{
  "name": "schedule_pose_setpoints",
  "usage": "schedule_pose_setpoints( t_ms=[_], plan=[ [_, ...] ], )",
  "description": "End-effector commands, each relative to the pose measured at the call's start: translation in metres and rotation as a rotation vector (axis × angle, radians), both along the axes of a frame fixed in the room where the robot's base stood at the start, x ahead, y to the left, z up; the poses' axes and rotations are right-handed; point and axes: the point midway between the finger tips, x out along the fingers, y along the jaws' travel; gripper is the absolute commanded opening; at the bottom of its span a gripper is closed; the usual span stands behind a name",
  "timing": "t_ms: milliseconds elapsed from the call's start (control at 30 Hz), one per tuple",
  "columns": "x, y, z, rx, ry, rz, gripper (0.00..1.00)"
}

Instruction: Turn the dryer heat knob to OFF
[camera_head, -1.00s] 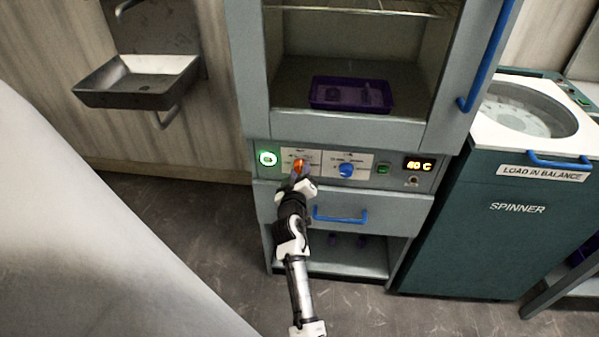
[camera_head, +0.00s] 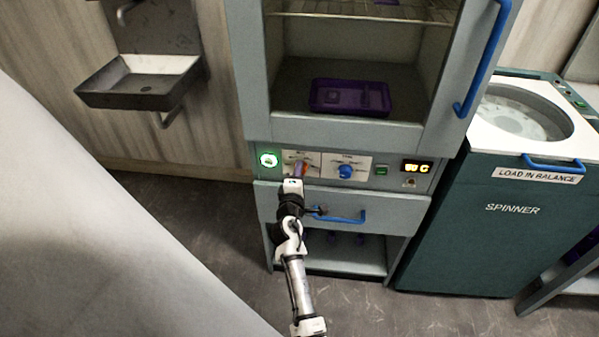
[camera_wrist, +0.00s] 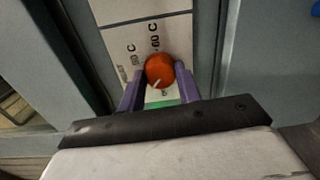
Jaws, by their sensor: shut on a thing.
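The orange heat knob (camera_head: 299,166) is on the dryer's control panel, partly hidden by my gripper (camera_head: 296,174) in the head view. In the wrist view the knob (camera_wrist: 159,69) sits between the two purple fingers of my gripper (camera_wrist: 159,78), which are shut on its sides. A white pointer mark on the knob points down and slightly left in that view, toward the green strip (camera_wrist: 163,103). Temperature labels ending in "C" are printed above and left of the knob. The lettering by the green strip is mostly hidden.
A blue knob (camera_head: 346,172), a green button (camera_head: 381,171) and a lit display (camera_head: 416,167) are to the right on the panel. A blue drawer handle (camera_head: 340,217) is just below. The spinner (camera_head: 490,225) stands right; a sink (camera_head: 140,84) is left.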

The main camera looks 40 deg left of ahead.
Motion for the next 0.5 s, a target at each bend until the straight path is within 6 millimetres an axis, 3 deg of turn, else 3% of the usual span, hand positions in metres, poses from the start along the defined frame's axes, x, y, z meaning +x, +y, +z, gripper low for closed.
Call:
schedule_pose_setpoints(
  t_ms=[500],
  plan=[
    [-0.0004,0.0002,0.0008,-0.401,-0.244,0.001,0.11]
  ],
)
